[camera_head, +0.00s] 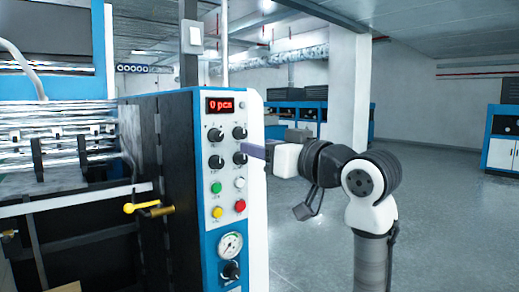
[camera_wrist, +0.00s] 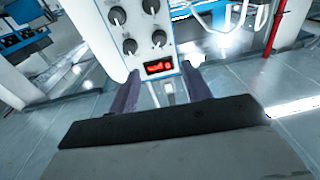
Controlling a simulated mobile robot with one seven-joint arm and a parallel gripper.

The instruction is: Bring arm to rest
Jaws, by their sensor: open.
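My arm stands at the right of the head view, bent at its elbow, with its forearm pointing toward the machine's control panel (camera_head: 227,160). My gripper (camera_head: 254,151) shows only in part there, beside the panel's right edge at the height of the upper knobs. In the wrist view my gripper (camera_wrist: 158,85) has two dark fingers spread apart, with nothing between them. The panel (camera_wrist: 150,35) lies beyond the fingertips, with its knobs and red display (camera_wrist: 159,67). I cannot tell whether a finger touches the panel.
The laminating machine (camera_head: 75,150) fills the left side, with a yellow-handled lever (camera_head: 145,208) on its front. A white pillar (camera_head: 347,95) and blue machines (camera_head: 297,115) stand behind. A blue and white cabinet (camera_head: 502,140) is at far right. The floor (camera_head: 450,220) on the right is clear.

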